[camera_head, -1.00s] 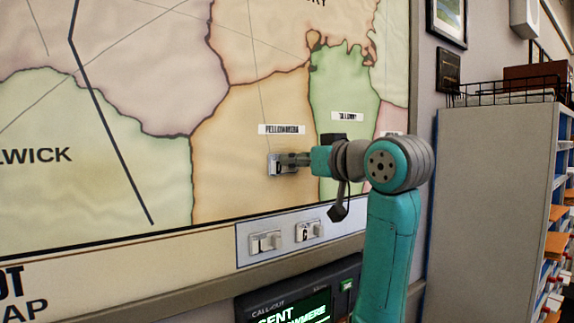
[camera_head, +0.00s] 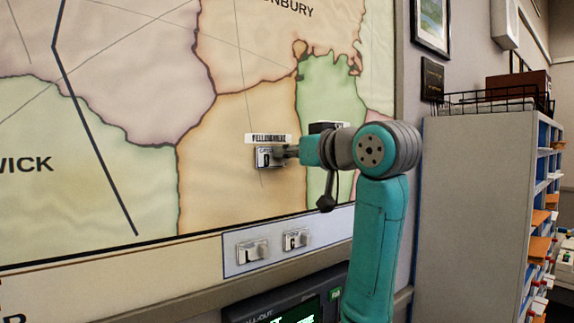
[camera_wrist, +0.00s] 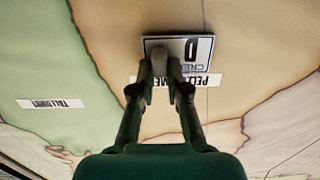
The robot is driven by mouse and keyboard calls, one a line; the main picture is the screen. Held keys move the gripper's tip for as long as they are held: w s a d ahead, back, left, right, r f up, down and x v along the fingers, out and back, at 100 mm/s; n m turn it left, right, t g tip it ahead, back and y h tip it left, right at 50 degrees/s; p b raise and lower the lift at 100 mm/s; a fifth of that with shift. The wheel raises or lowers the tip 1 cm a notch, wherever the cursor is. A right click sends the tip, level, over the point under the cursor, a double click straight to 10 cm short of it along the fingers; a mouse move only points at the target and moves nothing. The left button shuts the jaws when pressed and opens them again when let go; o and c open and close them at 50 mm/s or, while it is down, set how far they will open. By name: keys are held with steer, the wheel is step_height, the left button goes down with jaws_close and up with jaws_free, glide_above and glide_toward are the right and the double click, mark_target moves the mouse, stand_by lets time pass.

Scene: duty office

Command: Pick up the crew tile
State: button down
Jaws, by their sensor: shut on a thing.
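The crew tile (camera_head: 264,158) is a small pale tile with a dark letter, in front of the orange map region just below the Pellowmere label (camera_head: 268,139). In the wrist view the tile (camera_wrist: 195,48) shows upside down with a large "D" and "CREW", partly covering the label. My gripper (camera_head: 285,154) reaches in from the right and is shut on the tile. Its fingers (camera_wrist: 165,78) cover part of the tile's face in the wrist view. I cannot tell whether the tile touches the map.
Two other lettered tiles (camera_head: 252,252) (camera_head: 296,239) sit on a pale strip (camera_head: 330,227) below the map. A call-out screen (camera_head: 297,314) is under the strip. A grey shelf unit (camera_head: 470,210) with a wire basket on top stands to the right. A Tallowby label (camera_wrist: 50,104) is also on the map.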

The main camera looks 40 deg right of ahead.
steer(key=r, duration=0.2)
steer(key=s+r, duration=0.1)
steer(key=r, duration=0.1)
steer(key=s, duration=1.8)
steer(key=shift+s, duration=0.35)
steer(key=shift+f, duration=0.15)
